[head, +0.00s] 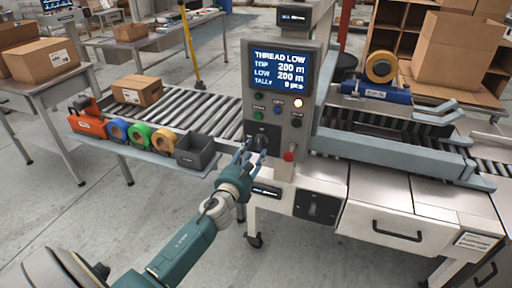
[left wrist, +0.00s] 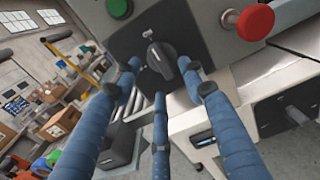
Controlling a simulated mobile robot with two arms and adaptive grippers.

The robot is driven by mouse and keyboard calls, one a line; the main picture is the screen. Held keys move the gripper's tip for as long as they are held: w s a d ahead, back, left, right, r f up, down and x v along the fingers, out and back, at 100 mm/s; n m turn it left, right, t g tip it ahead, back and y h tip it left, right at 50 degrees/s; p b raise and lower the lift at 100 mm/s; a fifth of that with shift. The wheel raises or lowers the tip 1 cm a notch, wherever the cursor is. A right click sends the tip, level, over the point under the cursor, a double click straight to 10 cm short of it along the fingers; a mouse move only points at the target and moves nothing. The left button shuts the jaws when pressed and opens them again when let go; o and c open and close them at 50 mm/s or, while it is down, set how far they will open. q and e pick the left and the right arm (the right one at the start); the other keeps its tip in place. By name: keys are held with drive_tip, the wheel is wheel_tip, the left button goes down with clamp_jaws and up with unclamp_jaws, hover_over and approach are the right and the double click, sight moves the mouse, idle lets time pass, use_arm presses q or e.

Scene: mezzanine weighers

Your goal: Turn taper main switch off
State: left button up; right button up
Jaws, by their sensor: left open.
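The taper's grey control post (head: 276,70) stands in the middle of the head view. A black rotary knob (head: 262,141) sits on a dark plate low on the post. In the left wrist view this knob (left wrist: 162,60) is close ahead, with its pointer tilted. My left gripper (head: 248,155) is at the knob, its blue fingers open. In the left wrist view the left gripper (left wrist: 160,78) has its fingers spread around the knob's sides and below it; contact cannot be told. My right gripper is not in view. A second dark rotary switch (head: 315,207) sits on the white base below.
A red button (head: 289,156) is right of the knob; a green button (head: 258,115) is above it. The screen (head: 278,72) reads THREAD LOW. A shelf of tape rolls (head: 140,134) and a grey bin (head: 196,150) lie left. Roller conveyors run on both sides.

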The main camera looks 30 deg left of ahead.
sight(259, 147)
use_arm(q)
drive_tip(key=shift+x, duration=1.7)
clamp_jaws()
drive_tip(key=shift+n, duration=0.3)
drive_tip(key=n, duration=0.4)
drive_tip(key=shift+d+f+b, duration=0.15)
drive_tip(key=shift+f+b, duration=0.05)
drive_tip(key=shift+b, duration=0.2)
drive_tip(key=n, duration=0.4)
drive_tip(key=shift+d+n, duration=0.1)
drive_tip(key=shift+n, duration=0.3)
drive_tip(key=n, duration=0.4)
drive_tip(key=shift+d+n, duration=0.1)
drive_tip(key=shift+n, duration=0.2)
drive_tip(key=shift+d+n, duration=0.1)
drive_tip(key=shift+n, duration=2.1)
